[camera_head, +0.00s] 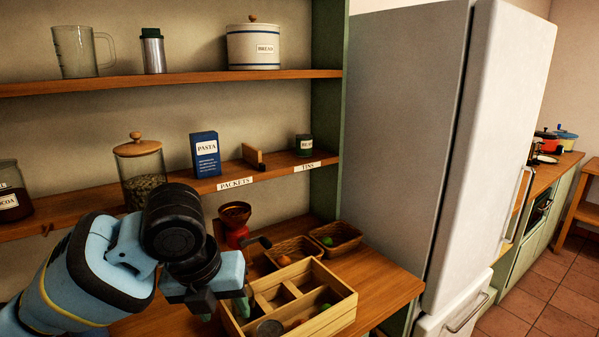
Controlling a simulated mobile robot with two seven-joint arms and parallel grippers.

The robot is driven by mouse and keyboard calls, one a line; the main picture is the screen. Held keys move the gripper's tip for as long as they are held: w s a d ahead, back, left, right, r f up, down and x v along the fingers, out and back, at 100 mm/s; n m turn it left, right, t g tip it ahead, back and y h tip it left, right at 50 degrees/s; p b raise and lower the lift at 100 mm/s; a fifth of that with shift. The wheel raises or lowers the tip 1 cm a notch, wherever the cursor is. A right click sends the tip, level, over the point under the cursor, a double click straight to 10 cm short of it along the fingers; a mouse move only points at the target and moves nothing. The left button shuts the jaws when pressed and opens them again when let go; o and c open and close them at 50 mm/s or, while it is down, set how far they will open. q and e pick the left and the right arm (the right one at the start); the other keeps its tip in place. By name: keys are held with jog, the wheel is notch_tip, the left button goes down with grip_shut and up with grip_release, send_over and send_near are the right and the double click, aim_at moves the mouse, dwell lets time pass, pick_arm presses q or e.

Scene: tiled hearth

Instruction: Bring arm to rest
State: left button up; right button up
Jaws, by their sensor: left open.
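My left arm comes in from the lower left, blue with black joints. Its left gripper (224,308) points down at the left edge of a divided wooden crate (343,306) on the counter. The gripper is open, and I see nothing held between its fingers. I cannot tell whether the fingers touch the crate. The crate holds a few small items, among them a grey round lid or tin (270,329) and a green thing at its right. My right gripper is not in view.
Behind the crate are a red grinder (235,233) and two wicker baskets (336,236). Shelves above hold a blue pasta box (205,155), a lidded glass jar (141,170), a small tin (304,145) and a bread bin (253,47). A fridge (409,130) stands right. Bare counter lies right of the crate.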

pick_arm(q)
jog(key=s+d+f+n+h, duration=0.1)
jog(key=s+f+n+h, duration=0.1)
jog(key=s+f+n, duration=0.5)
jog(key=s+d+f+n+h, duration=0.1)
jog(key=s+d+f+n, duration=0.15)
jog(key=f+n, duration=0.8)
jog(key=s+a+f+n+y, duration=0.2)
jog(key=s+a+f+n, duration=0.55)
jog(key=s, duration=0.25)
jog(key=s+a+f+n+y, duration=0.2)
jog(key=s+a+f+n, duration=0.45)
jog(key=s+n, duration=0.25)
jog(key=w+d+f+t+h, duration=0.1)
jog(key=w+d+f+t, duration=0.1)
jog(key=w+f+t, duration=0.4)
notch_tip(320, 180, down, 3)
jog(key=shift+r+m+t, duration=0.15)
jog(key=shift+m+t, duration=0.25)
